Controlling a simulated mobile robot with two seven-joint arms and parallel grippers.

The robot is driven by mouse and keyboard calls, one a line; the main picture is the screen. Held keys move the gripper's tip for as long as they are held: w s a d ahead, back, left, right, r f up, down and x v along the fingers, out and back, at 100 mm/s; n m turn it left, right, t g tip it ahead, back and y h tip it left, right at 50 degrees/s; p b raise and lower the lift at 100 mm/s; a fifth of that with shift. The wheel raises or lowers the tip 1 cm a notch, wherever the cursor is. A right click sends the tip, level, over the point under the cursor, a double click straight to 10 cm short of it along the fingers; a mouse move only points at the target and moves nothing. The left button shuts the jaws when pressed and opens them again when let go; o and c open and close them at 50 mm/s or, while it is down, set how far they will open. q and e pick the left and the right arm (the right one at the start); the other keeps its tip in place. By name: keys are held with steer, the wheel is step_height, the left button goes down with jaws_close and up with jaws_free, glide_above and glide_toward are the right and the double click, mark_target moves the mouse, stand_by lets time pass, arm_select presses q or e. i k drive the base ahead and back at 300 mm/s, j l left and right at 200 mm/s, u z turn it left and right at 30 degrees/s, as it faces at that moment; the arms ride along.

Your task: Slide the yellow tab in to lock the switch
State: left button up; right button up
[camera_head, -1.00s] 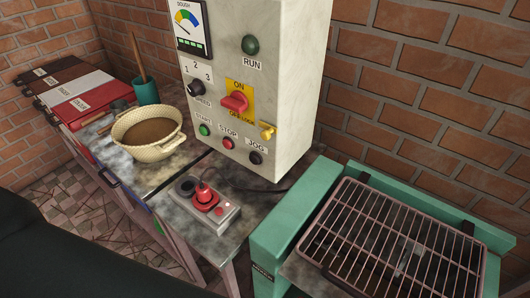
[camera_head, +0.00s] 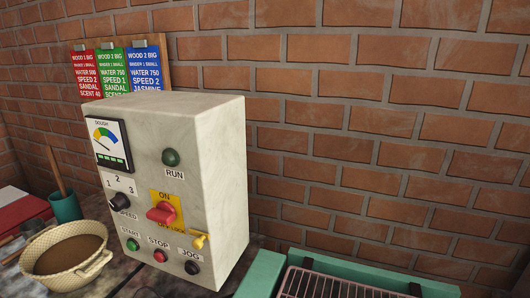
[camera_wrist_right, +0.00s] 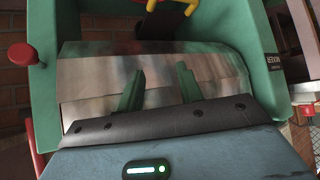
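The yellow tab (camera_head: 200,240) sticks out at the lower right of the control box (camera_head: 222,165) in the head view. It sits beside the yellow switch plate marked ON and OFF-LOCK. The red switch (camera_head: 161,213) is on that plate, its handle lying roughly sideways. Neither gripper shows in the head view. In the right wrist view my right gripper (camera_wrist_right: 160,85) has two green fingers standing apart with nothing between them. It faces a shiny metal surface (camera_wrist_right: 90,85) in a green frame, away from the control box.
A green frame with a wire rack (camera_head: 320,285) is at the bottom right. A bowl of brown dough (camera_head: 68,255) and a teal cup (camera_head: 65,206) stand left of the box. Recipe cards (camera_head: 115,75) are behind it, against the brick wall.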

mark_target(198, 243)
steer(key=k+j, duration=0.15)
steer(key=k, duration=0.3)
steer(key=k+j+z, duration=0.15)
steer(key=k, duration=0.25)
